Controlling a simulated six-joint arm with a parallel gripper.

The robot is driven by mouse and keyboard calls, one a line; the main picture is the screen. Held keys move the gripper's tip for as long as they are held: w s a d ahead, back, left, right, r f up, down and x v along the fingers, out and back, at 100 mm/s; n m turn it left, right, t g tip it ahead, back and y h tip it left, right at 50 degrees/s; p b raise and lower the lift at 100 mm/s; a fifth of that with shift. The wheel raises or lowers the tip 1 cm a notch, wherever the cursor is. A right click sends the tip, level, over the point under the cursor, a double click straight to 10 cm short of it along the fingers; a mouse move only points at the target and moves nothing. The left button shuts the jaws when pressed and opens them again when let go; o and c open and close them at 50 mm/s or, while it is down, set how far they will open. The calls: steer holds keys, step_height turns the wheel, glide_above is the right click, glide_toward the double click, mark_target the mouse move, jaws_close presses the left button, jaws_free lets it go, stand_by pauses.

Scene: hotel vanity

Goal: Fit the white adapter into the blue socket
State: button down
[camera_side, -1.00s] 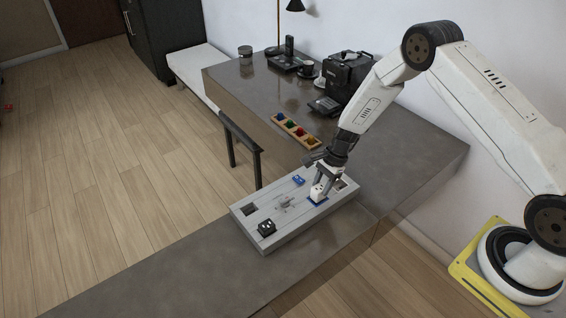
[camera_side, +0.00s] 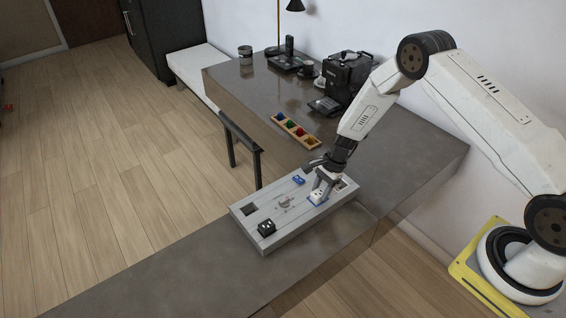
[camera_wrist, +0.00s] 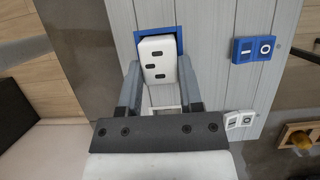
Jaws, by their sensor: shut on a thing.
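The white adapter (camera_side: 318,196) is a small block with dark slots on its face, also seen in the wrist view (camera_wrist: 158,62). My gripper (camera_side: 322,190) is shut on it, with one finger on each side in the wrist view (camera_wrist: 160,80). The blue socket (camera_wrist: 181,40) is on the grey board, directly behind the adapter. Its blue rim shows at the adapter's top and right, and the adapter looks slightly turned against it. The adapter hides the socket's inside, so I cannot tell how deep it sits.
The grey board (camera_side: 255,212) also carries a blue switch (camera_wrist: 254,50), a white switch (camera_wrist: 238,120) and a black socket block (camera_side: 267,228). A wooden tray of coloured pieces (camera_side: 297,130) and a black machine (camera_side: 347,70) stand farther back. The counter's front left is clear.

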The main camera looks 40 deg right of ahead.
steer(key=shift+c, duration=0.9)
jaws_free()
steer(key=shift+r, duration=0.1)
steer(key=v, duration=0.7)
steer(key=shift+d+r, duration=0.2)
steer(key=shift+r, duration=0.05)
